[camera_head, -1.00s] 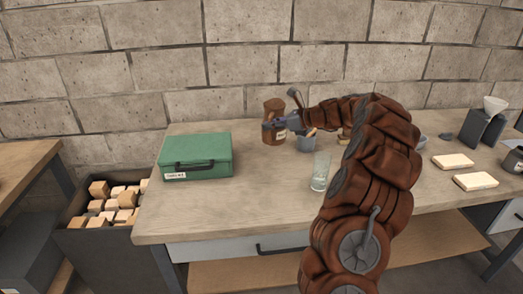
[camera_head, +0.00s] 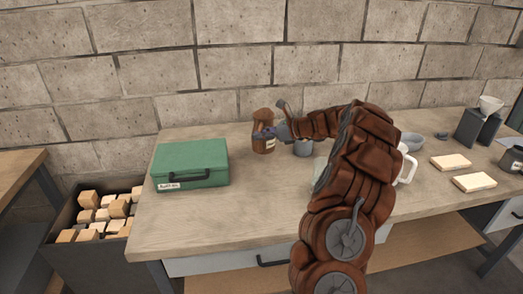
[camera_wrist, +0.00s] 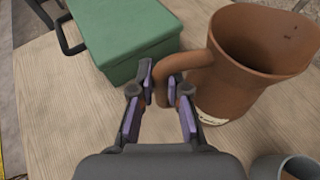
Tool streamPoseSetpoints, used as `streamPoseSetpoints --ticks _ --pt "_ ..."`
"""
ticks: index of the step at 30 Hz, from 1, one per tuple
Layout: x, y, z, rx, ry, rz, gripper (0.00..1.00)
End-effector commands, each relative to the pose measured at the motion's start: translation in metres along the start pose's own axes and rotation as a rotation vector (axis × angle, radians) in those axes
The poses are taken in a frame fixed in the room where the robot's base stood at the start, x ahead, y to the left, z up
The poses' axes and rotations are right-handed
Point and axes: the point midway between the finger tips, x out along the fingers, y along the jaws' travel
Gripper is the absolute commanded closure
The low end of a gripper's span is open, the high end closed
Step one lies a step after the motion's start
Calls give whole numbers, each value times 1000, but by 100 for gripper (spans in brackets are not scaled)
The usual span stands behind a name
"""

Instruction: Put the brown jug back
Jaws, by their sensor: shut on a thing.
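The brown jug (camera_head: 264,145) is upright at the back of the workbench, to the right of the green case (camera_head: 189,165). My gripper (camera_head: 273,132) is shut on its handle from the right side. In the wrist view, the jug's handle (camera_wrist: 178,62) sits between the fingertips of my gripper (camera_wrist: 160,84). The jug's open mouth and a pale label low on its body show there. I cannot tell whether its base touches the bench top or hangs just above it.
A grey cup (camera_head: 303,148) stands close right of the jug. A glass (camera_head: 320,168) and a white mug (camera_head: 407,168) are partly hidden by my arm. The bench top (camera_head: 225,215) is clear in front of the jug. A bin of wooden blocks (camera_head: 65,218) stands at left.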

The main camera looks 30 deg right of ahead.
Motion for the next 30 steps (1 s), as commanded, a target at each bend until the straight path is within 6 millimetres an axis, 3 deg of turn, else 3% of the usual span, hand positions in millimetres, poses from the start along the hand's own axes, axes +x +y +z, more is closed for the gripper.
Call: streamPoseSetpoints --ticks 15,27,28,30 --pt "19 1 -45 3 0 2 100" --pt "22 0 -52 0 0 1 100" --pt "22 0 -52 0 1 1 84" --pt "22 0 -52 0 1 1 77"
